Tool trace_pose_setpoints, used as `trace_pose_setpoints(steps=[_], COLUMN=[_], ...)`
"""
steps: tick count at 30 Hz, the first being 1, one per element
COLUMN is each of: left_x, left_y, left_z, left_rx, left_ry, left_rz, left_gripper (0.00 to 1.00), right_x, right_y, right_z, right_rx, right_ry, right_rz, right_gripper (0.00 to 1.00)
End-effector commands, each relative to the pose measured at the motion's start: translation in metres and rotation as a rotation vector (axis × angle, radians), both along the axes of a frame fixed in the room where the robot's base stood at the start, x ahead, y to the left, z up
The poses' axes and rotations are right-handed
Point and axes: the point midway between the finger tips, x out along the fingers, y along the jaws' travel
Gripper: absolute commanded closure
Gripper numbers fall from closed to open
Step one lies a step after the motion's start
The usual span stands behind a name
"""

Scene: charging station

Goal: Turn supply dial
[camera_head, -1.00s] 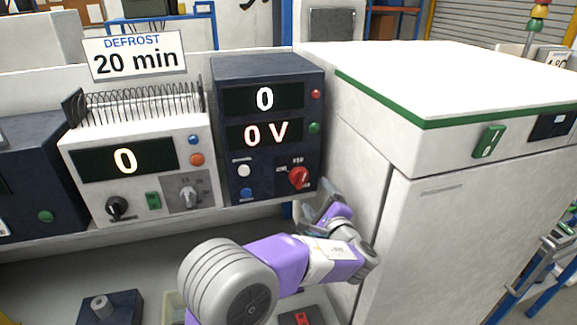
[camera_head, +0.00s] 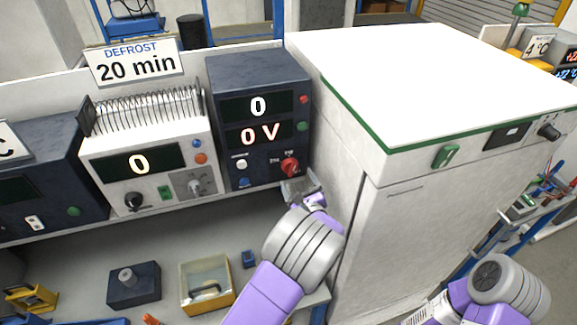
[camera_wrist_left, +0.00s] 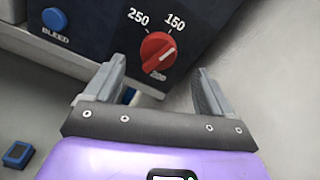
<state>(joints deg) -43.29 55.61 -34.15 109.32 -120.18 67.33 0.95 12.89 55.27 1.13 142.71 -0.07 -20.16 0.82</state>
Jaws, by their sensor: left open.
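The red supply dial (camera_head: 290,167) is on the lower right of the dark blue supply unit (camera_head: 222,150), whose displays read 0 and 0 V. My left gripper (camera_head: 299,188) is just below the dial in the head view. In the left wrist view my left gripper (camera_wrist_left: 163,75) is open, with a finger to each side below the dial and nothing between them. My right arm shows at lower right; its gripper is outside the picture.
A white cabinet (camera_head: 450,70) stands close to the right of the supply unit. A blue BLEED button (camera_wrist_left: 55,19) is left of the dial. A white defrost unit (camera_head: 150,165) stands to the left. Below the shelf are a yellow tray (camera_head: 205,307) and a dark block (camera_head: 134,285).

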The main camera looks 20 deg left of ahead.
Motion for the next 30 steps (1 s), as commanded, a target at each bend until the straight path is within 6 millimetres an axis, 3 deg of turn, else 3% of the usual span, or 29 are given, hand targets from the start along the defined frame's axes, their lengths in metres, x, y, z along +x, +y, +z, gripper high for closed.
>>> trace_pose_setpoints(steps=[10,21,30], left_x=[0.042,0.048,0.047], left_y=[0.030,0.034,0.034], left_z=[0.001,0.000,0.000], left_rx=[-0.002,-0.001,-0.002], left_ry=[-0.001,-0.001,-0.001], left_rz=[0.004,0.002,0.002], left_gripper=[0.16,0.16,0.61], right_x=[0.000,0.000,0.000], right_y=[0.000,0.000,0.000], right_z=[0.011,0.012,0.012], right_rx=[0.000,0.000,0.000], right_ry=[0.000,0.000,0.000], right_rz=[0.000,0.000,0.000], right_gripper=[0.57,0.57,0.57])
